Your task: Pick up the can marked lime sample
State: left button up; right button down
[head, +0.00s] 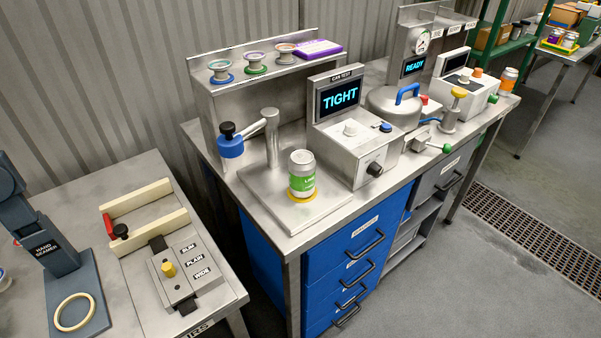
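A silver can with a green label (301,178) stands upright on a yellow ring on the flat metal plate of the can tester. Its label seems to read "LIME", but the print is small. The tester box (351,150) stands just right of the can, and its screen (339,97) reads "TIGHT". A blue-collared arm with a black knob (230,142) sits to the left behind the can. Neither of my grippers is in view.
Spools (255,61) and a purple box (318,48) sit on the shelf behind. A pressure pot (394,106) and an orange-labelled can (508,80) stand further right. A hand seamer (48,251) is on the left table. The plate's front is clear.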

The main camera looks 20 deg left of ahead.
aim_at(302, 163)
jog(key=k+l+u, duration=0.75)
jog(key=k, duration=0.3)
